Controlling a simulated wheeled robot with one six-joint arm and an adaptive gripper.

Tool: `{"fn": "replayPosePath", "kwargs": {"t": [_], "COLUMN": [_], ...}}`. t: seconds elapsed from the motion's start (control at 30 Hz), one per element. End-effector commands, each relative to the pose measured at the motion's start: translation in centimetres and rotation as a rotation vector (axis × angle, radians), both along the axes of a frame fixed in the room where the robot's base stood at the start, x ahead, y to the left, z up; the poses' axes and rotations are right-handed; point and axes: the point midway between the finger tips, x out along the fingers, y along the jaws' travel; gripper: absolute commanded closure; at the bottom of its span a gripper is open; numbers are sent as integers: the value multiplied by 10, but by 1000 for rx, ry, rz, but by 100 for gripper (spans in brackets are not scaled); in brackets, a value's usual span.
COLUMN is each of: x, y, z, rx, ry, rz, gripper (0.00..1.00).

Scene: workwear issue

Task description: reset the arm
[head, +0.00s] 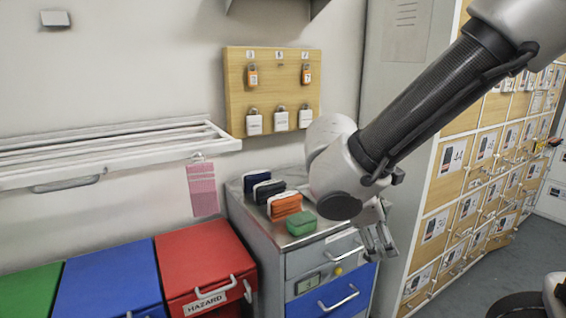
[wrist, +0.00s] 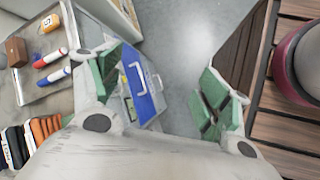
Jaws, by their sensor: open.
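My gripper (head: 379,243) hangs in front of the right side of the grey drawer cabinet (head: 270,258), pointing down, with my arm reaching in from the upper right. In the wrist view my gripper (wrist: 162,88) has its two green-padded fingers spread wide, with nothing between them but the view of the cabinet front and floor beyond. It is open and empty, apart from the cabinet's blue drawer (wrist: 143,85) as far as I can tell.
Red (wrist: 50,57) and blue (wrist: 52,76) markers show in the wrist view. Coloured bins (head: 205,258) stand left, lockers (head: 470,170) right. A wooden slatted surface (wrist: 285,128) lies right in the wrist view.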

Motion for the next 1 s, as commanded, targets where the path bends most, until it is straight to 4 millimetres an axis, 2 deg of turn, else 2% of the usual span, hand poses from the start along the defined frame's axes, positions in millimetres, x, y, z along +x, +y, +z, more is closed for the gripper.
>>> {"fn": "replayPosePath", "kwargs": {"t": [0.03,0.1,0.3,0.4,0.5,0.63,0.77,1.0], "x": [-9,-25,-54,-63,-71,-79,-82,-82], "y": [-24,-47,-93,-120,-148,-170,-178,-178], "z": [4,7,34,52,67,77,78,77], "rx": [129,301,717,841,892,916,913,910], "ry": [5,7,-97,-198,-309,-396,-418,-418], "rz": [-175,-401,-903,-1059,-1150,-1227,-1261,-1262], "gripper": [23,23,23,23,23,23,23,23]}}
